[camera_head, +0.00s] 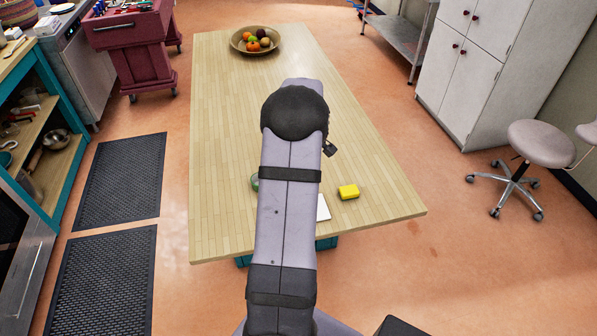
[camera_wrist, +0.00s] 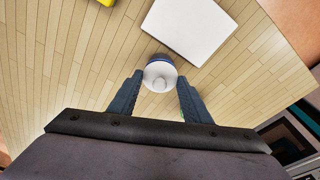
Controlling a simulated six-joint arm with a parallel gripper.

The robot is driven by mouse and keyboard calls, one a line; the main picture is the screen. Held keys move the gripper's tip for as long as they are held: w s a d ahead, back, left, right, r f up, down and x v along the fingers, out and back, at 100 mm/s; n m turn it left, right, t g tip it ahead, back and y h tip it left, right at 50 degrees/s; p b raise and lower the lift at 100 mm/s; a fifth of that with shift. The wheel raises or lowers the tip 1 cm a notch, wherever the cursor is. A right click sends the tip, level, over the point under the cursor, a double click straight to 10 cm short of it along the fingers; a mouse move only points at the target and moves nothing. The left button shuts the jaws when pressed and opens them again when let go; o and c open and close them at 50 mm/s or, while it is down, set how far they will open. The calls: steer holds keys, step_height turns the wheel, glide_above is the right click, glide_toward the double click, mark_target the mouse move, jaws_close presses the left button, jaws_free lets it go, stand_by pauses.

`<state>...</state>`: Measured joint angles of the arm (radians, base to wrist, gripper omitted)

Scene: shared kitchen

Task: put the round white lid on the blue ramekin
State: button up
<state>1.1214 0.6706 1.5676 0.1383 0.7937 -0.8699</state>
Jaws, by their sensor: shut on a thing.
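The round white lid (camera_wrist: 160,76) with a small knob is in the wrist view, between the fingertips of my gripper (camera_wrist: 160,83). The fingers are shut on the lid from its left and right sides. A blue edge of the ramekin (camera_wrist: 158,57) shows just past the lid's far side; the lid hides most of the ramekin. I cannot tell whether the lid touches the ramekin or is held just above it. In the head view my arm hides the lid, the ramekin and the fingertips.
A flat white board (camera_wrist: 190,28) lies just beyond the ramekin on the wooden table (camera_head: 225,130). A yellow sponge (camera_head: 348,192) lies right of my arm, and a partly hidden green thing (camera_head: 255,183) left of it. A fruit bowl (camera_head: 237,47) stands far back.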

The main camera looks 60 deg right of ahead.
steer(key=shift+f+b, duration=0.4)
steer(key=shift+f, duration=0.2)
steer(key=o, duration=0.8)
steer(key=shift+c, duration=0.2)
steer(key=shift+r, duration=0.1)
step_height(320, 180, up, 11)
steer(key=s+p, duration=0.1)
steer(key=p, duration=0.6)
steer(key=shift+s+a+p, duration=0.3)
steer(key=shift+a+p, duration=0.05)
steer(key=shift+p, duration=0.05)
